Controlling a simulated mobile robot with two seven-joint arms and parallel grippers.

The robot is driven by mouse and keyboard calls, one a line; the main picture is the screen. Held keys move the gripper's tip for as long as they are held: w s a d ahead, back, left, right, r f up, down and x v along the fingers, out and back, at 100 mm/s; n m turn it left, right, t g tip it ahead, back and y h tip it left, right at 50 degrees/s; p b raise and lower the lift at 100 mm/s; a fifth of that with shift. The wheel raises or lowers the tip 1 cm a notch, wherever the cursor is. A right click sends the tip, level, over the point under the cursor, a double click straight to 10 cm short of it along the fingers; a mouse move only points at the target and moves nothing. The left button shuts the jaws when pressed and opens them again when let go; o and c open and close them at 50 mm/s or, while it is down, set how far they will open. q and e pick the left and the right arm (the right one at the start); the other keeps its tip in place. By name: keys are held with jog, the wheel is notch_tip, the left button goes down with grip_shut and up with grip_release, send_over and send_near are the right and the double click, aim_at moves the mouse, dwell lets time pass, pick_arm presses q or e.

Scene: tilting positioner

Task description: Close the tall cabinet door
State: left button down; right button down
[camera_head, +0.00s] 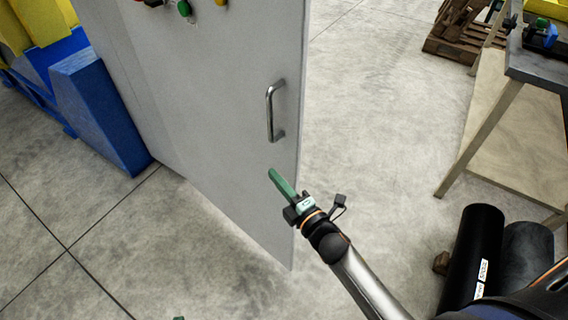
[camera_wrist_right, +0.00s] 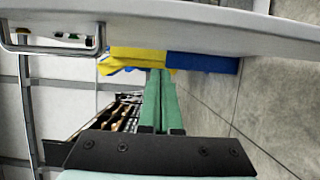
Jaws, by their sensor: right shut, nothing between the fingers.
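The tall grey cabinet door (camera_head: 215,120) stands in the upper middle of the head view, its thin right edge free with floor showing past it. The cabinet body behind it is not seen. A metal bar handle (camera_head: 272,110) is near that edge. My right gripper (camera_head: 274,176), with green fingers, is shut and empty below the handle, in front of the door's lower right part. In the right wrist view, the fingers (camera_wrist_right: 160,76) point along the door face (camera_wrist_right: 210,25), apart from the handle (camera_wrist_right: 52,40). A green tip (camera_head: 178,318) at the bottom edge may be my left gripper.
A blue and yellow machine (camera_head: 95,110) stands left of the door. A workbench (camera_head: 540,70) and a wooden pallet (camera_head: 455,45) are at the right. Black cylinders (camera_head: 475,250) are at lower right. The floor between door and bench is clear.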

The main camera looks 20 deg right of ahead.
aim_at(285, 165)
jog(key=shift+w+d+p, duration=0.15)
jog(key=shift+w+d, duration=0.6)
jog(key=shift+w, duration=0.2)
jog(key=shift+w+d+p, duration=0.15)
jog(key=shift+w+d, duration=0.6)
jog(key=shift+w, duration=0.15)
jog(key=shift+d, duration=0.1)
